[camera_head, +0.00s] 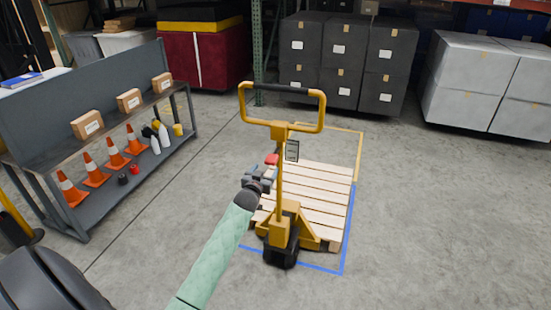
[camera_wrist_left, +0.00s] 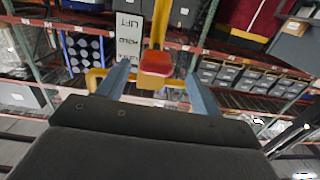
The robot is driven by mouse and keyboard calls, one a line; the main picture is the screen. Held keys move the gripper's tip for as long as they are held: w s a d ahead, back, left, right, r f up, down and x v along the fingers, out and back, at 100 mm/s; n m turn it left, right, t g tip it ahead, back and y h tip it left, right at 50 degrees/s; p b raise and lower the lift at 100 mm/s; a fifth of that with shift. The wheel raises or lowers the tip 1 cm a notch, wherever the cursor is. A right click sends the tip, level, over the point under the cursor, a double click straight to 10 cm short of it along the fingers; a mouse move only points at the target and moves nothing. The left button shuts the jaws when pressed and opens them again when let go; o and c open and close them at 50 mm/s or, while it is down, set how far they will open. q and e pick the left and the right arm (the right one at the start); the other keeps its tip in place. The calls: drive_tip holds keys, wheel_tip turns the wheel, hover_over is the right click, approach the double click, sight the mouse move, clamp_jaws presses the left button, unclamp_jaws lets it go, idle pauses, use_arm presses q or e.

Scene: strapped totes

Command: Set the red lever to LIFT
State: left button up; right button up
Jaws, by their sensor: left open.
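The yellow pallet jack (camera_head: 279,190) stands upright at the pallet. Its red lever (camera_head: 272,159) sticks out left of the column, and its red knob shows in the left wrist view (camera_wrist_left: 156,63). A label plate (camera_head: 292,150) is right of the column; in the left wrist view it appears upside down (camera_wrist_left: 129,30), with LIFT and HOLD readable and a lower word partly hidden. The knob is away from LIFT, near the lower word. My left gripper (camera_head: 267,171) is open just below the lever; its fingers flank the knob in the wrist view, contact unclear. My right gripper is not in view.
The wooden pallet (camera_head: 325,190) lies inside blue and yellow floor lines. A grey shelf bench (camera_head: 85,200) with boxes, cones and bottles stands at left. Dark totes (camera_head: 340,50) and grey totes (camera_head: 480,75) stand behind. The floor at right is clear.

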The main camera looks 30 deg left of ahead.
sight(272, 156)
use_arm(q)
drive_tip(key=shift+d+r, duration=0.1)
drive_tip(key=shift+r, duration=0.2)
drive_tip(key=shift+w+r+t, duration=0.1)
drive_tip(key=shift+w+t, duration=0.1)
drive_tip(key=shift+t, duration=0.1)
drive_tip(key=shift+w, duration=0.3)
drive_tip(key=p+x, duration=0.2)
drive_tip(key=x, duration=0.4)
drive_tip(key=shift+w+p, duration=0.3)
drive_tip(key=shift+p, duration=0.1)
drive_tip(key=shift+w, duration=0.2)
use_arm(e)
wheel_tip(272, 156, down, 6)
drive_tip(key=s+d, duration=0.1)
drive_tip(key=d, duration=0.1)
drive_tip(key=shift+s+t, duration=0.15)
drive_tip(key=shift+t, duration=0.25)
use_arm(q)
drive_tip(key=c, duration=1.3)
drive_tip(key=shift+c, duration=0.5)
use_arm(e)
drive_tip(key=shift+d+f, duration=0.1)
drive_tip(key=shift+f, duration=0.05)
